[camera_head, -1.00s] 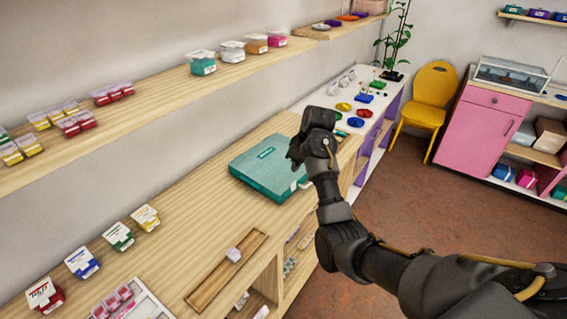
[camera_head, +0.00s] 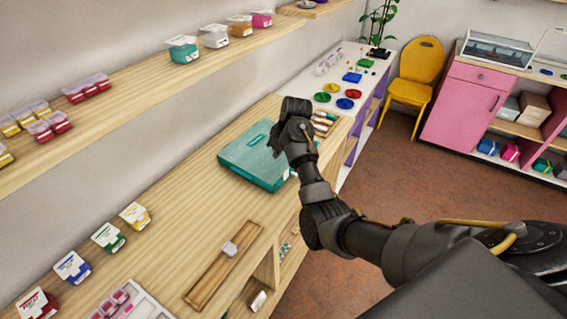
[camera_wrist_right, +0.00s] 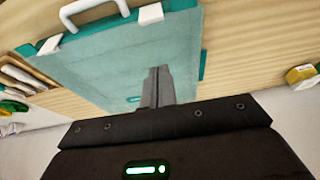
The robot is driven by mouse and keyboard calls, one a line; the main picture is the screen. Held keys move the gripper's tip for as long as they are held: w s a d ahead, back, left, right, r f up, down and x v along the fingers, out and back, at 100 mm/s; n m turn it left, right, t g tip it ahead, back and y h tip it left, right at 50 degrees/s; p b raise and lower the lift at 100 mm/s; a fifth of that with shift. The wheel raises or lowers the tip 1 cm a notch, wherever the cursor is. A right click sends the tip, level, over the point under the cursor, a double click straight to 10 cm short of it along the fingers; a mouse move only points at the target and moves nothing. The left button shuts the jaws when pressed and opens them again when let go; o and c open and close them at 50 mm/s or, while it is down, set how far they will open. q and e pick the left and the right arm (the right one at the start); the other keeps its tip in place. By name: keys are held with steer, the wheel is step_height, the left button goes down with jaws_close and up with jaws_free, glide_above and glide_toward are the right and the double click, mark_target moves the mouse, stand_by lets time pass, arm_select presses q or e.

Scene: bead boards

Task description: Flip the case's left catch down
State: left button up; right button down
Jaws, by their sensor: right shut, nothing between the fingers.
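The teal case (camera_head: 245,155) lies closed and flat on the wooden counter. In the right wrist view its lid (camera_wrist_right: 105,60) fills the middle, with a white handle (camera_wrist_right: 95,8) at the top edge. White catches sit at both sides of the handle: the left catch (camera_wrist_right: 150,14) to the right in this view, the other catch (camera_wrist_right: 50,45) to the left. Whether they are up or down is unclear. My right gripper (camera_head: 274,150) is shut and empty above the case; its fingertips (camera_wrist_right: 158,70) show over the lid, away from the catches. My left gripper is out of view.
A wooden tray (camera_head: 220,268) with a small pale item lies at the counter's front. Small coloured boxes stand along the left, such as a yellow one (camera_head: 135,215). A shelf (camera_head: 130,88) runs above.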

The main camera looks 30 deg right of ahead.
mark_target(281, 171)
steer(key=p+x, duration=0.1)
steer(key=x, duration=0.4)
steer(key=shift+a+f, duration=0.15)
steer(key=shift+f, duration=0.05)
steer(key=s, duration=0.1)
steer(key=s+d+p, duration=0.1)
steer(key=s+p, duration=0.1)
steer(key=shift+d+r, duration=0.2)
steer(key=shift+d, duration=0.1)
steer(key=shift+s+d+f+p, duration=0.1)
steer(key=shift+s+d+p, duration=0.05)
steer(key=shift+s+p, duration=0.2)
steer(key=shift+w+f, duration=0.1)
